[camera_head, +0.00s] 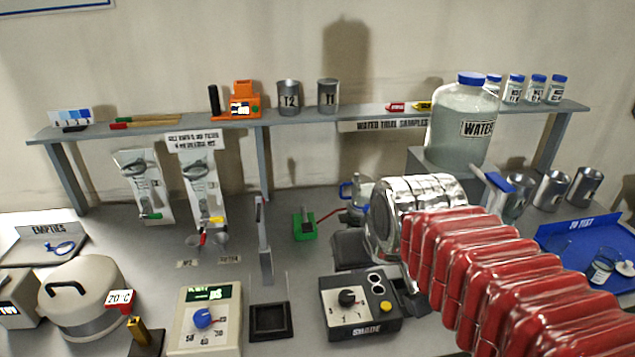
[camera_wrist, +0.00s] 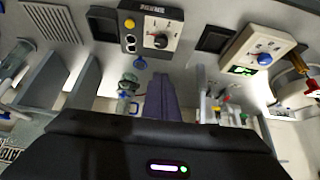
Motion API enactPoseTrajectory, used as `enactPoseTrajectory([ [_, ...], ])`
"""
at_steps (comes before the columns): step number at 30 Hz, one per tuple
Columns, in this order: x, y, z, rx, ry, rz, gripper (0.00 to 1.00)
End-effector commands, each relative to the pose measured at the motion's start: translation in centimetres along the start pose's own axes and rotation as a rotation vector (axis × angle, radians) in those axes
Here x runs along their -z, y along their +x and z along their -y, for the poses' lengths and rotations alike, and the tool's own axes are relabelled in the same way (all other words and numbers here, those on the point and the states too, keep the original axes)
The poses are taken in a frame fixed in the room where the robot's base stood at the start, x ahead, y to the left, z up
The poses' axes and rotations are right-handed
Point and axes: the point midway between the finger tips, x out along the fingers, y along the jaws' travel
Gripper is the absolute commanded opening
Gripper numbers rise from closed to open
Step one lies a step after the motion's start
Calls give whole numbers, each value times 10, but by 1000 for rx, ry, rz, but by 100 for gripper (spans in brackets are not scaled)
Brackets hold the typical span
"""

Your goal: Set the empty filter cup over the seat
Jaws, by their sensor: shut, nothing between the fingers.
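My gripper (camera_wrist: 162,80) shows in the wrist view as two dark fingers together, with nothing between them. In the head view its fingers are hidden or too unclear to make out; my red and silver arm reaches in from the right. One may be the filter cup; I cannot tell which is empty. I cannot identify the seat for certain.
A dial box (camera_head: 205,318), black square stand (camera_head: 270,321) and black control box (camera_head: 360,308) line the front. A round lidded pot (camera_head: 80,290) is at left. A big water bottle (camera_head: 462,125) stands behind my arm. A blue tray (camera_head: 570,246) is at right.

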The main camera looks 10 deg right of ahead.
Motion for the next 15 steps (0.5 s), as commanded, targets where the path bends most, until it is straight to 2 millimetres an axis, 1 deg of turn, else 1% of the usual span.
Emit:
enactPoseTrajectory([
  [1,-16,-4,2,3,-6,8,0],
  [3,-38,-6,5,7,-13,26,0],
  [6,-63,-8,8,11,-20,48,0],
  [10,-83,-10,10,14,-27,66,0],
  [12,-88,-9,10,15,-29,70,0],
  [15,-89,-9,10,15,-29,73,0],
])
